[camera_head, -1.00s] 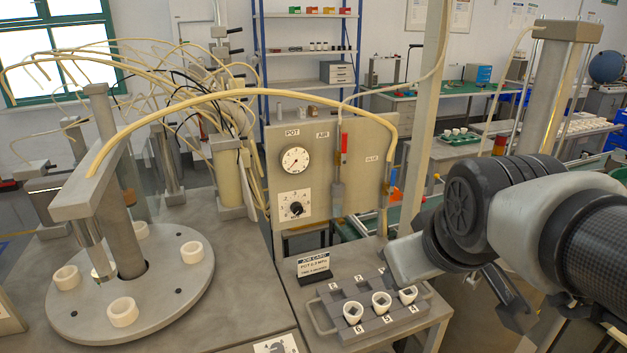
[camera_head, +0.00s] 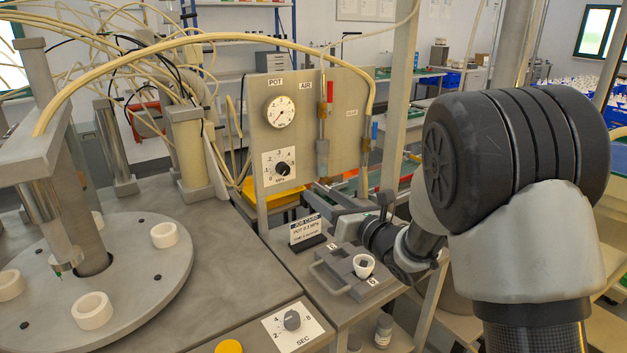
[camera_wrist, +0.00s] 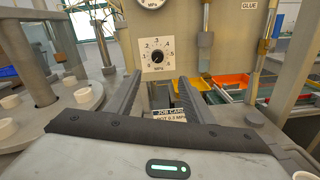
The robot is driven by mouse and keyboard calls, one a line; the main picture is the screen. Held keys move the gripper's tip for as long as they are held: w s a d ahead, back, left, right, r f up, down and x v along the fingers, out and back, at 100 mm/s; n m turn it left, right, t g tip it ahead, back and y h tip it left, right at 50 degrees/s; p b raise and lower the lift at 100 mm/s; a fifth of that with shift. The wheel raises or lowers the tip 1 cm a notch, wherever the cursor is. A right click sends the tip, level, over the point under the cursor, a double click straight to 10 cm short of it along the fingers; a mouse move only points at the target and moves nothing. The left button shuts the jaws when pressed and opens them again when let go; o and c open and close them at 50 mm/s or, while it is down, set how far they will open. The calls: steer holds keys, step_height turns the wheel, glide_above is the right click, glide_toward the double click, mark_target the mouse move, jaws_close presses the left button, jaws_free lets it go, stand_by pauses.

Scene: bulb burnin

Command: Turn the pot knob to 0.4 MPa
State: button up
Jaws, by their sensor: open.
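The black pot knob (camera_head: 283,169) sits on a white dial plate marked in MPa, low on the upright panel. In the wrist view the knob (camera_wrist: 156,56) shows ahead, between and beyond the fingertips. Its pointer mark is too small to read surely. The round POT gauge (camera_head: 280,112) is above it; its needle is too fine to read. My gripper (camera_head: 324,207) is open and empty, in front of the panel and apart from the knob. In the wrist view my gripper's two fingers (camera_wrist: 160,76) stand wide apart, pointing at the dial plate.
A job card (camera_head: 307,230) stands on the bench below my gripper and appears to read POT 0.3 MPa. A grey block (camera_head: 345,272) with a white cup is close under my wrist. A rotary table with white rings (camera_head: 93,311) is left. A SEC dial (camera_head: 292,320) is in front.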

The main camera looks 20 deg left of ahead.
steer(key=p, duration=0.1)
glide_toward(285, 171)
steer(key=shift+n, duration=0.3)
steer(key=x, duration=0.8)
steer(key=shift+w+a, duration=0.25)
steer(key=shift+a, duration=0.05)
steer(key=c, duration=1)
